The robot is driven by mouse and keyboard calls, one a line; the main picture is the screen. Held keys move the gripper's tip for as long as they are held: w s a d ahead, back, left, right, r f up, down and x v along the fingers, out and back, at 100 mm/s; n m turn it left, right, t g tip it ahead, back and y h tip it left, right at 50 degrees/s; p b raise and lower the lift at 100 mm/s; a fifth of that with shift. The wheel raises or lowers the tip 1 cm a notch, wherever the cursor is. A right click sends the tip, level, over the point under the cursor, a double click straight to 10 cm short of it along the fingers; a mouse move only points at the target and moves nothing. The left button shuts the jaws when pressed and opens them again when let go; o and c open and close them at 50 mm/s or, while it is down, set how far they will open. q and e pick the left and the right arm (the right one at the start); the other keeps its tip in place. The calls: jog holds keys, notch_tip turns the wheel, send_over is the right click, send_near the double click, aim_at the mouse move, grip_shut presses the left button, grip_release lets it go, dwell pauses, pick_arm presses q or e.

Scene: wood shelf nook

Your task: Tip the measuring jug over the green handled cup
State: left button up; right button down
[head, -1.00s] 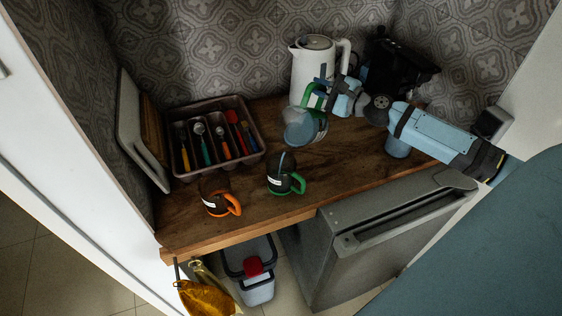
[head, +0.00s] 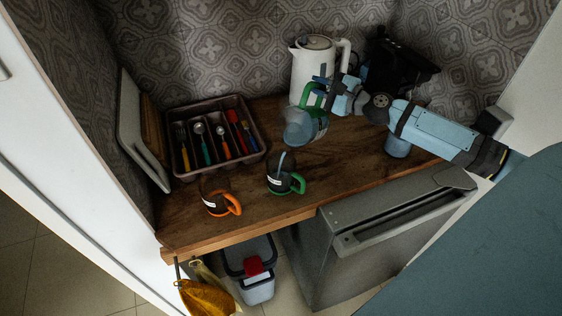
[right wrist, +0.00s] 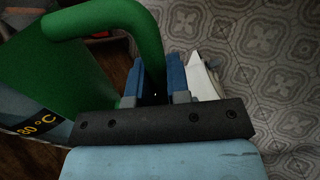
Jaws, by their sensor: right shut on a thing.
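The measuring jug (head: 299,129) is clear with a green handle; it is tilted with its mouth toward the lower left, above the counter and behind the green handled cup. My right gripper (head: 321,86) is shut on the jug's green handle, which fills the left of the right wrist view (right wrist: 148,45) between the blue fingers (right wrist: 157,82). The green handled cup (head: 275,185) stands upright on the counter, handle to the right. A pale bluish streak shows at its mouth; I cannot tell whether it is liquid. My left gripper is out of view.
An orange handled cup (head: 216,205) stands left of the green one. A cutlery tray (head: 264,146) with several utensils is at the back left. A white kettle (head: 303,68) and a black appliance (head: 405,70) stand behind the jug. The wooden counter (head: 245,222) has a front edge close to both cups.

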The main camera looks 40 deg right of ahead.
jog(key=shift+s+a+r+n+p, duration=0.25)
jog(key=shift+a+r+n+p, duration=0.25)
jog(key=shift+a+r+n, duration=0.3)
dwell(2.0)
jog(key=shift+d+r, duration=0.1)
